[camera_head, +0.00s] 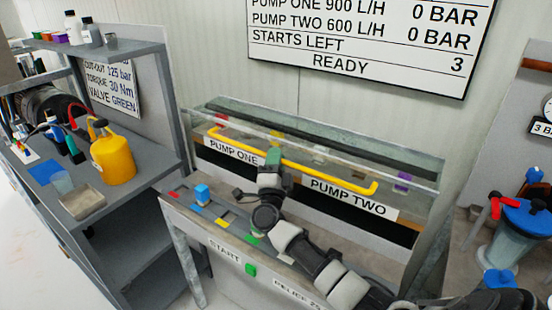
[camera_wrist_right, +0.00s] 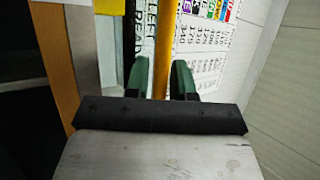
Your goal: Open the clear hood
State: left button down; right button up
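The clear hood (camera_head: 412,172) is a long, see-through box cover over the pump bench in the head view and looks closed. A yellow handle bar (camera_head: 325,176) runs along its front, above the PUMP ONE and PUMP TWO labels. My right gripper (camera_head: 272,158) is at the bar, left of its middle. In the right wrist view its green fingers (camera_wrist_right: 162,80) stand apart, with the yellow bar (camera_wrist_right: 166,35) between them. Narrow gaps seem to show beside the bar, so the fingers look open around it. My left gripper is not in view.
A grey shelf unit (camera_head: 150,150) stands left with a yellow jug (camera_head: 113,158) and a tray (camera_head: 82,202). A blue-lidded vessel (camera_head: 522,218) stands right. A blue-topped piece (camera_head: 202,194) and a green start button (camera_head: 251,270) are on the bench front. A sign (camera_head: 365,40) hangs behind.

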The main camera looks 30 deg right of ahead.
jog(key=shift+c, duration=0.5)
grip_shut()
